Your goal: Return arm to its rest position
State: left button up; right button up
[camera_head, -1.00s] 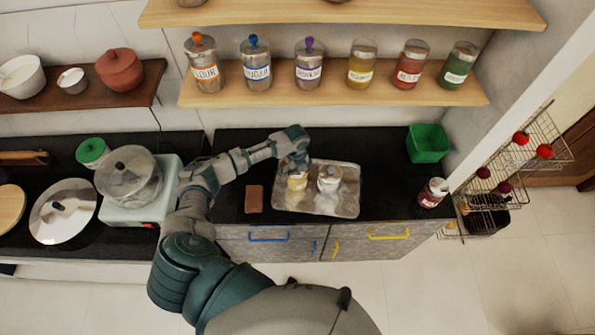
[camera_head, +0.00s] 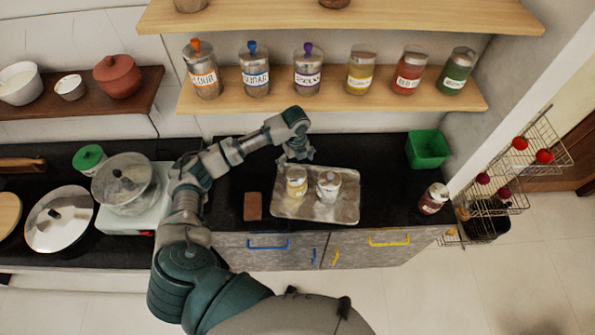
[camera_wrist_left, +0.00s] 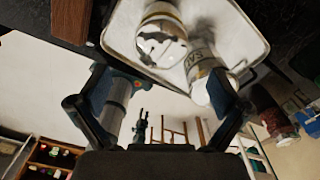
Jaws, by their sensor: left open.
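My left gripper (camera_head: 296,155) is raised over the counter, just behind and above the metal tray (camera_head: 342,212). It is open and holds nothing. In the left wrist view, its two fingers (camera_wrist_left: 155,105) are spread apart with a gap between them. On the tray stand a yellow-banded jar (camera_head: 296,181) and a white-labelled jar (camera_head: 328,187), side by side. Both also show beyond the fingertips in the left wrist view, the yellow-banded jar (camera_wrist_left: 162,35) and the white-labelled jar (camera_wrist_left: 200,65). My right gripper is in neither view.
A brown block (camera_head: 252,206) lies left of the tray. A green bin (camera_head: 427,148) and a red jar (camera_head: 433,198) stand at the right. A scale with a pot (camera_head: 126,184) stands at the left. A shelf of labelled jars (camera_head: 330,92) hangs above the counter.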

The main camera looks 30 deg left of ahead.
pick_arm(q)
jog(key=shift+r, duration=0.6)
jog(key=shift+d+r, duration=0.2)
jog(key=shift+d, duration=0.5)
jog(key=shift+s+d+f, duration=0.15)
jog(key=shift+f, duration=0.1)
jog(key=s+d+f+n+t+h, duration=0.2)
jog(key=s+d+f+n, duration=0.75)
jog(key=s+d, duration=0.45)
jog(key=s+a+n+t+y, duration=0.2)
jog(key=s+a+n, duration=0.4)
jog(key=s+n, duration=0.7)
notch_tip(320, 180, down, 27)
jog(key=s+g+b, duration=0.1)
jog(key=g+b, duration=0.1)
jog(key=s+a+f+g+b, duration=0.1)
jog(key=s+a+f, duration=0.2)
jog(key=s+f, duration=1.5)
jog(key=shift+s+f+b, duration=0.15)
jog(key=shift+f+b, duration=0.25)
jog(key=shift+f, duration=0.55)
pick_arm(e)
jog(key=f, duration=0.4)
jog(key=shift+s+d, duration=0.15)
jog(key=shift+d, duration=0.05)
